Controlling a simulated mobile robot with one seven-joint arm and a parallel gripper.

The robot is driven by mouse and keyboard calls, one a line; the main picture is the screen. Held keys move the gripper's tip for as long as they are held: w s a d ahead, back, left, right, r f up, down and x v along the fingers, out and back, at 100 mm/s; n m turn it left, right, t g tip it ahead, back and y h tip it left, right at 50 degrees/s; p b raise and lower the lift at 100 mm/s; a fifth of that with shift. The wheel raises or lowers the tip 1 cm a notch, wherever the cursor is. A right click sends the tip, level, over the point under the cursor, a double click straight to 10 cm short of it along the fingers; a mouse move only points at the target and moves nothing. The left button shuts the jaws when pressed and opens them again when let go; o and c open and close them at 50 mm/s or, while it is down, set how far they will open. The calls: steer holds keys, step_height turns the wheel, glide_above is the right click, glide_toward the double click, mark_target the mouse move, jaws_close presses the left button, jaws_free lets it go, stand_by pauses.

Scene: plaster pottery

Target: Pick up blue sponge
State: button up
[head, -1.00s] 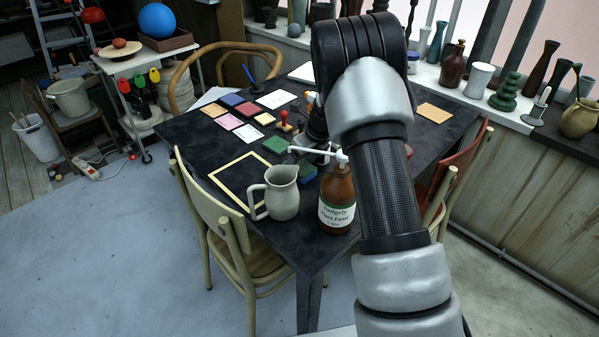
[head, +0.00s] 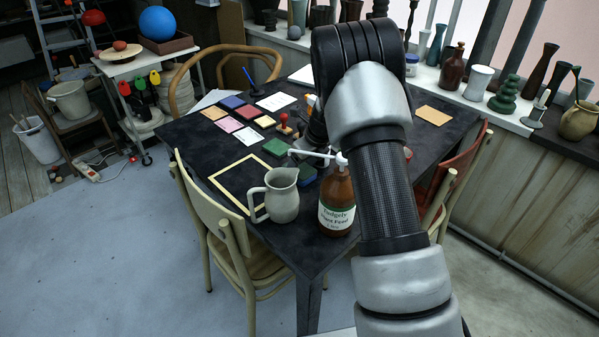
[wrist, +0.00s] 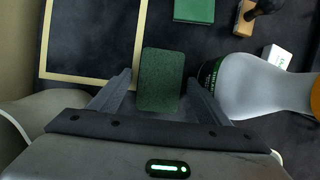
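The sponge (wrist: 161,80) lies on the dark table in the wrist view. Its top looks dark green there. In the head view, a small part of it (head: 307,175) shows behind the pump bottle's spout, with a bluish side. My gripper (wrist: 158,92) is open, with one finger to the left and one to the right of the sponge's near end. Gaps show between the fingers and the sponge. In the head view, my arm and the bottle hide most of the gripper.
A grey pitcher (head: 283,196) and a brown pump bottle (head: 337,203) stand at the near table corner. A pale bottle (wrist: 255,88) is close to the right finger. A cream frame (wrist: 92,77) lies left of the sponge, a green block (wrist: 195,10) beyond it.

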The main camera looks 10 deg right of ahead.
mark_target(301, 169)
steer(key=c, duration=1)
step_height(301, 169, up, 11)
steer(key=shift+f+p, duration=0.2)
steer(key=shift+p, duration=1)
